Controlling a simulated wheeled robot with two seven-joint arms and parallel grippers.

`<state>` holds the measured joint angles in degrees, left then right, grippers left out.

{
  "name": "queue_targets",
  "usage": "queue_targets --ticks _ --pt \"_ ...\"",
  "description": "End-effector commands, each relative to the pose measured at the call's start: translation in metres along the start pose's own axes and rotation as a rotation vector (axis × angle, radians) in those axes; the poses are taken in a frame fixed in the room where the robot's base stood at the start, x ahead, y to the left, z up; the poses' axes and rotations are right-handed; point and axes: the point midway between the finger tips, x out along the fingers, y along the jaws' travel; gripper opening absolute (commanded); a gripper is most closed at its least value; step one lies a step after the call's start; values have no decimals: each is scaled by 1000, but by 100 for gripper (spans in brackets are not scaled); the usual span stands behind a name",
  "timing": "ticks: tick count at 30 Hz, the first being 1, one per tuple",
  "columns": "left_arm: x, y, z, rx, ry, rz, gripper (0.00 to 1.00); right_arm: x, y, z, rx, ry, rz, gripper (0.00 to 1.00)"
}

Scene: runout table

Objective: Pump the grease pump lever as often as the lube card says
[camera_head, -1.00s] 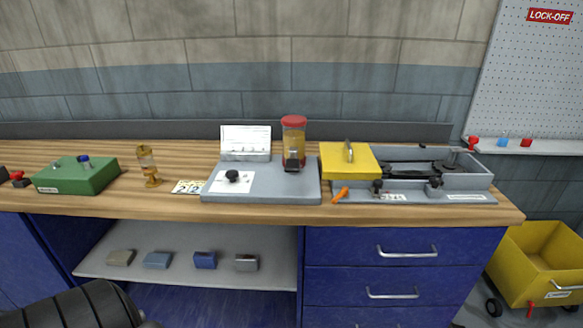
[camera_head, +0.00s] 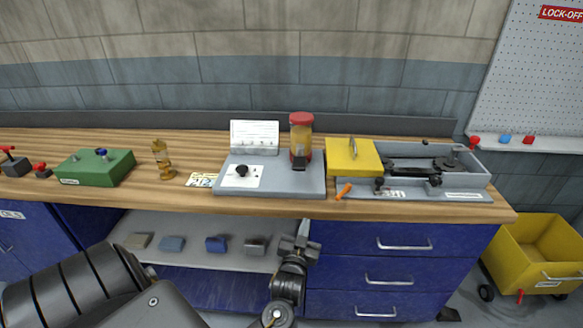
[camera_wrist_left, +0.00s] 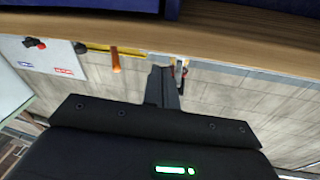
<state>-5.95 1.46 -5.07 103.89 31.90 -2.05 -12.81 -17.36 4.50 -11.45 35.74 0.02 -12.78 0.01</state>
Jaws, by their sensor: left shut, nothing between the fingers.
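The grease pump (camera_head: 302,138) has an amber reservoir with a red cap and stands at the right of a grey base plate (camera_head: 290,186). Its dark lever (camera_head: 299,164) is at the pump's front, low down. A white card (camera_head: 255,136), likely the lube card, stands at the back of the plate; its print is too small to read. My left gripper (camera_head: 298,242) is shut and empty, in front of the bench below the worktop edge, apart from the pump. Its fingers show in the left wrist view (camera_wrist_left: 163,88). My right gripper is out of view.
A black knob (camera_head: 242,171) sits on a white plate left of the pump. A yellow cover (camera_head: 353,156) and grey tray (camera_head: 470,167) are to the right, with an orange handle (camera_head: 343,191) near the edge. A green box (camera_head: 95,167) and brass fitting (camera_head: 162,160) stand left.

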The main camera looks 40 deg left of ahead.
Motion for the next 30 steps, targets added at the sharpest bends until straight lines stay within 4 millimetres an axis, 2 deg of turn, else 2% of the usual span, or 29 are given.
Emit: queue_targets --ticks 1,3,6,8,12,22,26,30 --pt "4 -16 -42 -33 63 -48 0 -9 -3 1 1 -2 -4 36" --pt "6 -35 -81 -69 131 -107 0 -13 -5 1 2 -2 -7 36" --pt "4 -55 -116 -102 193 -165 0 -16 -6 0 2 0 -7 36" --pt "2 -62 -128 -115 215 -185 0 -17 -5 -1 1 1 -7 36" --pt "1 -68 -137 -126 233 -203 0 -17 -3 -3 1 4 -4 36" --pt "4 -68 -138 -124 232 -201 0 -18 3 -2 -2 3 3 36" --pt "15 -70 -142 -123 233 -200 0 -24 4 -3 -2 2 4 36" --pt "40 -76 -150 -122 235 -200 0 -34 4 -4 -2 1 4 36"
